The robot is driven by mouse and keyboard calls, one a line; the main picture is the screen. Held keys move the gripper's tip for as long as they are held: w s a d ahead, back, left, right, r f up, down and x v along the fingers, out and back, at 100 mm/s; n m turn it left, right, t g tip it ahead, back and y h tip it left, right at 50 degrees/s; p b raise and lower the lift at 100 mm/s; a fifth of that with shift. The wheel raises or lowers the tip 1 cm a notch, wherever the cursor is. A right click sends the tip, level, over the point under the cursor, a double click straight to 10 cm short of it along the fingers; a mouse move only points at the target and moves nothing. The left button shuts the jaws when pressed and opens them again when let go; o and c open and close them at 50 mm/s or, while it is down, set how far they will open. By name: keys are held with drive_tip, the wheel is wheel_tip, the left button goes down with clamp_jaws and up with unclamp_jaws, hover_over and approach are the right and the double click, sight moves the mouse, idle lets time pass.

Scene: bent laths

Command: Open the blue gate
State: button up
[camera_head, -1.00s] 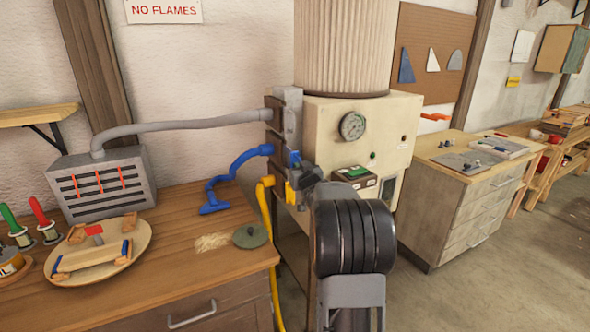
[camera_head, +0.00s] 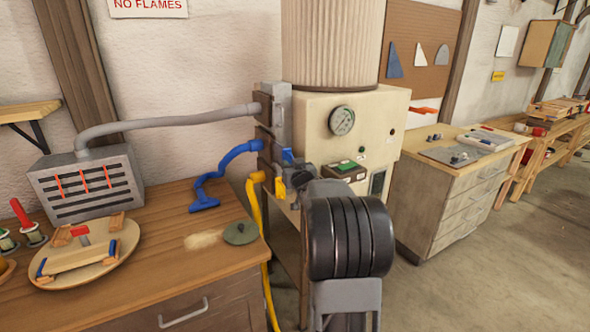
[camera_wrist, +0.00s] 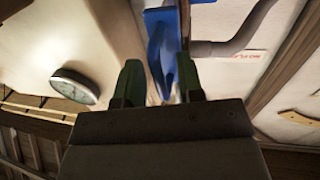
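The blue gate (camera_head: 287,157) is a small blue piece at the end of the blue hose, on the left side of the cream machine. It also shows large in the wrist view (camera_wrist: 162,48), ahead of and partly between my green fingertips. My gripper (camera_head: 301,176) is just right of the gate and slightly below it in the head view. In the wrist view my gripper (camera_wrist: 160,82) has its fingers apart, with a gap around the blue piece. I cannot tell whether either finger touches it. My own wrist hides part of the machine.
A yellow gate (camera_head: 280,188) with a yellow hose sits just below the blue one. A grey pipe (camera_head: 190,119) runs above. The cream machine (camera_head: 376,115) has a gauge (camera_head: 342,120). A wooden workbench (camera_head: 175,255) stands left, and a drawer cabinet (camera_head: 450,200) right.

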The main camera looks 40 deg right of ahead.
drive_tip(key=b+v, duration=0.1)
drive_tip(key=v, duration=1.2)
drive_tip(key=shift+s, duration=0.4)
drive_tip(key=shift+a, duration=0.1)
